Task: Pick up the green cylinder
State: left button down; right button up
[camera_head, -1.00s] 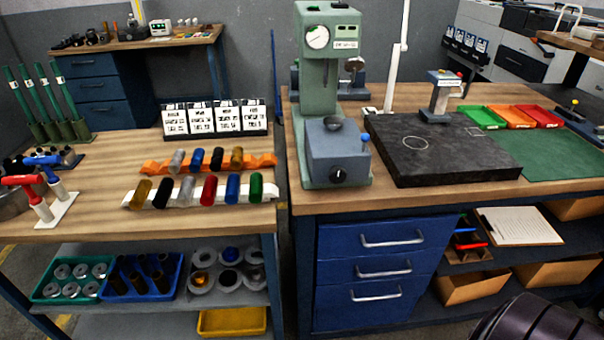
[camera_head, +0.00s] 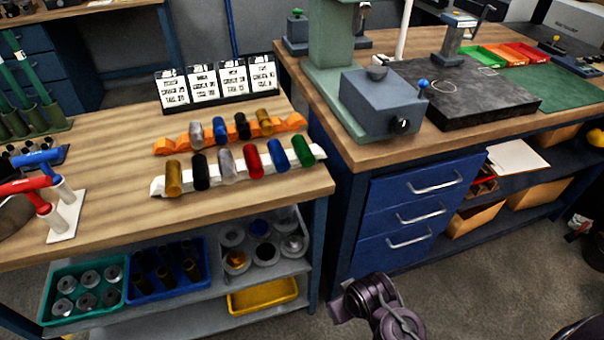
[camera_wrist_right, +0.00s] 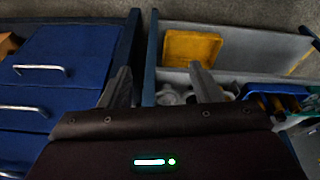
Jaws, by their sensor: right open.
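The green cylinder (camera_head: 302,151) lies tilted at the right end of the white front rack (camera_head: 158,187) on the wooden bench, right of the blue cylinder (camera_head: 278,153). My right gripper (camera_wrist_right: 163,80) is open and empty in the right wrist view, facing the bench's lower shelf and the blue drawers; the green cylinder is not in that view. In the head view, a dark part of my arm (camera_head: 385,308) shows at the bottom, well below and right of the cylinder. My left gripper is not in view.
The same rack holds red, silver, black and gold cylinders. An orange rack (camera_head: 160,147) with more cylinders stands behind it, before the label cards (camera_head: 217,82). A press (camera_head: 382,108) stands on the right bench (camera_head: 360,155). A yellow tray (camera_head: 262,297) sits below.

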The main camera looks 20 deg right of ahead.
notch_tip(320, 180, up, 6)
jog(key=w+t, duration=0.2)
jog(key=n+t, duration=0.4)
jog(key=t, duration=0.9)
send_near(309, 162)
jog(key=shift+w+d+r, duration=0.25)
jog(key=shift+w+d, duration=0.3)
jog(key=shift+w, duration=0.15)
jog(key=shift+w+r, duration=0.1)
jog(key=shift+w, duration=0.3)
jog(key=w, duration=0.4)
jog(key=w+a, duration=0.1)
jog(key=w, duration=0.1)
jog(key=shift+w+a+f+p, duration=0.1)
jog(key=shift+w+f+p, duration=0.15)
jog(key=shift+w+p, duration=0.1)
jog(key=shift+s, duration=0.1)
grip_shut()
